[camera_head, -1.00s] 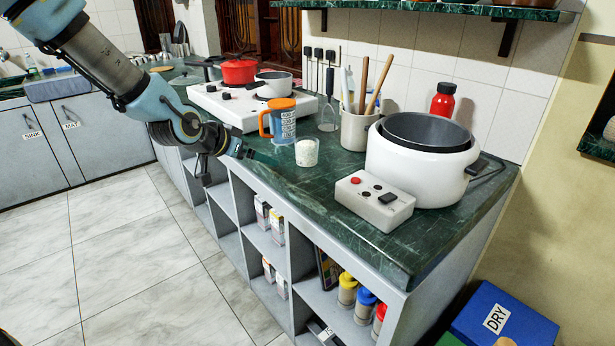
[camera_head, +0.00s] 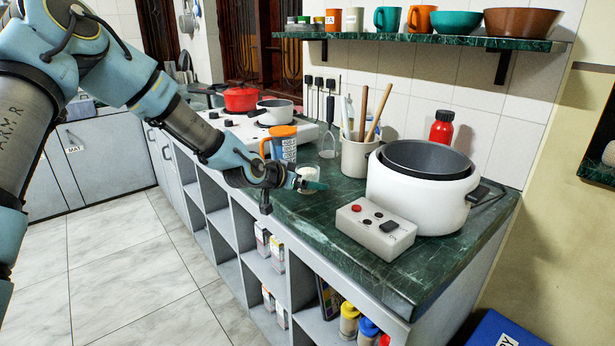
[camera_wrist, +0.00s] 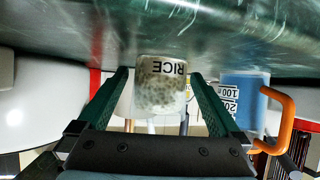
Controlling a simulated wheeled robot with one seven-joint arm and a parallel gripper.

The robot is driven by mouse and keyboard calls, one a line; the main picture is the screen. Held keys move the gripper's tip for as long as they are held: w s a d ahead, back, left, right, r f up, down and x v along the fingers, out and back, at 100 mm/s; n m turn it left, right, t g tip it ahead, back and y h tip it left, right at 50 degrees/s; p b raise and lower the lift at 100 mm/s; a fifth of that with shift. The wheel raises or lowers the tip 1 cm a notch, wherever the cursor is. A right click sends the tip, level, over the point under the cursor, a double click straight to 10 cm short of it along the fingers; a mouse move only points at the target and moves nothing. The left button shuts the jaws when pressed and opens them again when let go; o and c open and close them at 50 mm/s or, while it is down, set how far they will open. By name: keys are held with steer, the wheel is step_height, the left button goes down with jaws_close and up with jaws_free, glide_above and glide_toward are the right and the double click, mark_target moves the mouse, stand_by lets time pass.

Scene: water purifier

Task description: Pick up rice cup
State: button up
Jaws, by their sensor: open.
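The rice cup (camera_wrist: 160,92) is a small clear cup with white grains and a RICE label, upside down in the wrist view. It stands on the green counter, and in the head view only its upper part (camera_head: 307,171) shows behind my gripper (camera_head: 312,186). My gripper (camera_wrist: 160,74) is open, with one green finger on each side of the cup in the wrist view. Gaps show between the cup and both fingers. I cannot tell how deep the cup is between them.
A blue measuring jug with an orange rim and handle (camera_head: 284,146) stands close behind the cup. A utensil holder (camera_head: 358,157), a white cooker (camera_head: 420,190) and a switch box (camera_head: 375,230) are to the right. A shelf (camera_head: 420,40) with mugs and bowls hangs above.

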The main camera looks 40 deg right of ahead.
steer(key=shift+d+f, duration=0.25)
steer(key=shift+d, duration=0.15)
steer(key=c, duration=1.2)
